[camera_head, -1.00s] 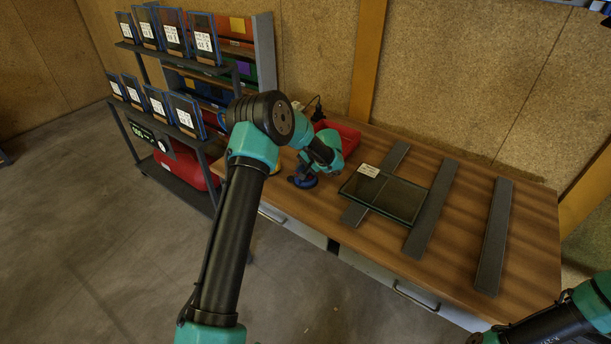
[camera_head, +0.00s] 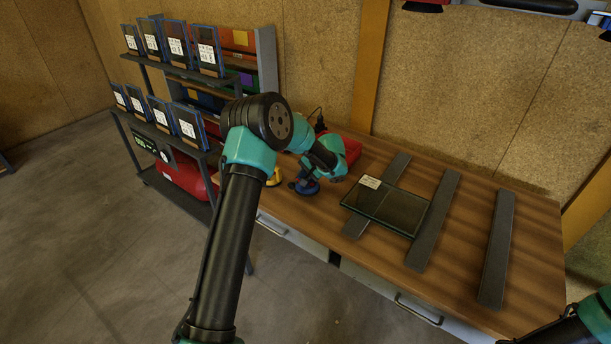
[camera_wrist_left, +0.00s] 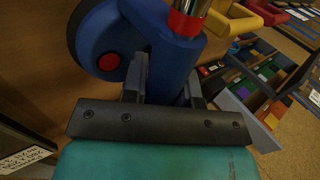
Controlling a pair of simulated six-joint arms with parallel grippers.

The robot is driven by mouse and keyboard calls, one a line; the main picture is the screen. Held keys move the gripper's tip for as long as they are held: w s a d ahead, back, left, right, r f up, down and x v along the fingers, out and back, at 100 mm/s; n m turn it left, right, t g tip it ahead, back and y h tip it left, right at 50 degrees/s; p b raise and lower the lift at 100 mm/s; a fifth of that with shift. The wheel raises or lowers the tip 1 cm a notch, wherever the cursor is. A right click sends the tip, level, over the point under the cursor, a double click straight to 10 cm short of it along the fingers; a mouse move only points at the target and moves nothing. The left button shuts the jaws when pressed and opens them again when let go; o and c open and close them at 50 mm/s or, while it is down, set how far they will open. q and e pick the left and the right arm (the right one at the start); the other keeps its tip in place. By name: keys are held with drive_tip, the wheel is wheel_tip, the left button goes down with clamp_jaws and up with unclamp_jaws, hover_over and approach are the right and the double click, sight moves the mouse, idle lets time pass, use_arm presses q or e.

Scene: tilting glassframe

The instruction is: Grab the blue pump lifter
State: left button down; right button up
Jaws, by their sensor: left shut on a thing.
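The blue pump lifter (camera_head: 305,188) is at the left end of the wooden table, beyond my left arm's elbow in the head view. In the left wrist view the blue pump lifter (camera_wrist_left: 163,62) shows its round blue disc with a red centre and a shiny metal cylinder with a red ring. My left gripper (camera_head: 309,175) is at the lifter. In the wrist view the two fingers of my left gripper (camera_wrist_left: 166,84) are shut on its blue body. I cannot tell whether the lifter touches the table. Only part of my right arm shows at the lower right; its gripper is out of view.
A glass pane (camera_head: 385,208) with a white label lies across grey strips on the table, right of the lifter. A red bin (camera_head: 351,147) stands behind, and a yellow object (camera_head: 274,178) is just left of the lifter. A shelf rack (camera_head: 188,152) stands at the left.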

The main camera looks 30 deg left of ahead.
use_arm(q)
drive_tip(key=s+d+r, duration=0.1)
drive_tip(key=s+d, duration=0.6)
drive_tip(key=s, duration=0.5)
drive_tip(key=shift+s+d+r, duration=0.15)
drive_tip(key=shift+d+r, duration=0.1)
drive_tip(key=shift+d, duration=0.05)
